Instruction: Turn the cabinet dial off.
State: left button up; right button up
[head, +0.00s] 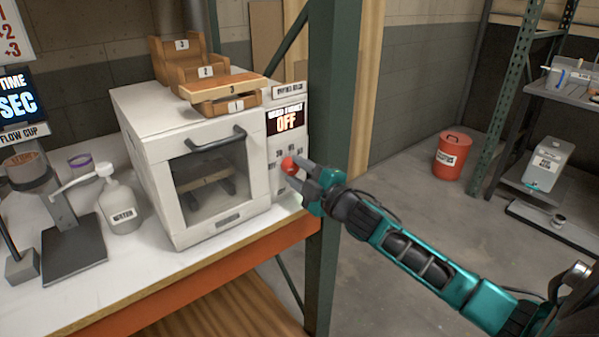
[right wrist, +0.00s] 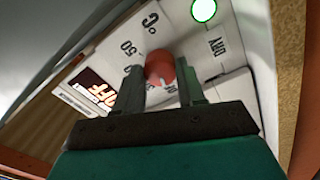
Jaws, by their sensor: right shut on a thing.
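The white cabinet (head: 155,155) with a glass door stands on the bench, its door shut. The red dial (head: 289,165) is on the narrow control panel at the cabinet's right side. A display (head: 286,120) above the dial reads "OFF". My right gripper (head: 298,172) is at the panel, shut on the dial. In the right wrist view the red dial (right wrist: 160,68) sits between the two fingers, with a small white mark on it. "50" and "°C" print shows beside it; other print is partly hidden by the fingers. My left gripper is not in view.
A green upright post (head: 332,90) stands right beside the panel and my right arm. A pump bottle (head: 120,205) and a stand (head: 70,235) are on the bench to the left. A red bin (head: 452,155) stands on the floor.

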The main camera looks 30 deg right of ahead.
jog(key=o, duration=1.1)
jog(key=shift+c, duration=0.2)
jog(key=s+d, duration=0.1)
jog(key=s, duration=1.1)
jog(key=shift+s+f, duration=0.15)
jog(key=shift+s, duration=0.25)
jog(key=s+a+f+m+g, duration=0.3)
jog(key=s+a+f+m, duration=0.2)
jog(key=a+f, duration=0.4)
jog(key=s+a+f+m+g, duration=0.4)
jog(key=a+f, duration=0.5)
jog(key=f, duration=0.5)
jog(key=s+m, duration=0.2)
jog(key=s, duration=0.1)
jog(key=shift+a+f+m+g+y, duration=0.25)
jog(key=shift+f+m+g+y, duration=0.05)
jog(key=shift+f, duration=0.1)
